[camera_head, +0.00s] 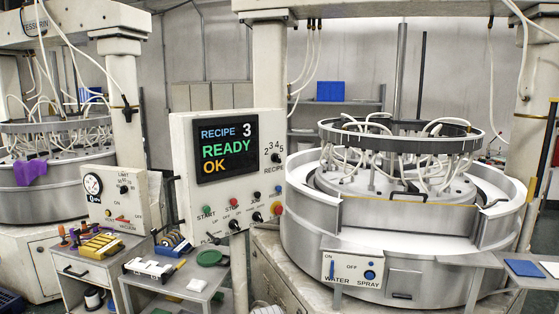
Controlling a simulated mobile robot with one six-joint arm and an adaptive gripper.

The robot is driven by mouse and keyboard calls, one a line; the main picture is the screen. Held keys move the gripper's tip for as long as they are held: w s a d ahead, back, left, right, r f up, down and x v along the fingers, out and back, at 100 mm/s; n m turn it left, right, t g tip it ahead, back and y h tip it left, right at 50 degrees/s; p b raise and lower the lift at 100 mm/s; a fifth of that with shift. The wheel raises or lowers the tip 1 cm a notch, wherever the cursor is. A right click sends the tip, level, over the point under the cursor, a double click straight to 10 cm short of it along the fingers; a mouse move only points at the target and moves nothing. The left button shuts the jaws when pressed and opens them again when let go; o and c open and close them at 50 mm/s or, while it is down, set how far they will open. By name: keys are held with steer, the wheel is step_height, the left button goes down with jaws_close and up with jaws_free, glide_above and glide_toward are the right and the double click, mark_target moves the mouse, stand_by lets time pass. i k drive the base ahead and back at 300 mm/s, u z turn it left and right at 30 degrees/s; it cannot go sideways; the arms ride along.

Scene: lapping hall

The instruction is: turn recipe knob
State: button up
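The recipe knob (276,158) is a small dark knob on the right part of the pale control panel (182,150). The numbers 2 to 5 arc above it and the word RECIPE stands below it. Its pointer direction is too small to tell. The panel's screen (226,148) reads RECIPE 3, READY, OK. My gripper is not in view, and nothing is seen touching the knob.
Below the screen are a green start button (207,211), a red stop button (233,206) and a larger red button (276,208). A round lapping machine (400,235) stands close on the right. Small tables with a green disc (210,258) and tools stand at lower left.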

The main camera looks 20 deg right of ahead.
mark_target(275, 157)
steer(key=i, duration=1)
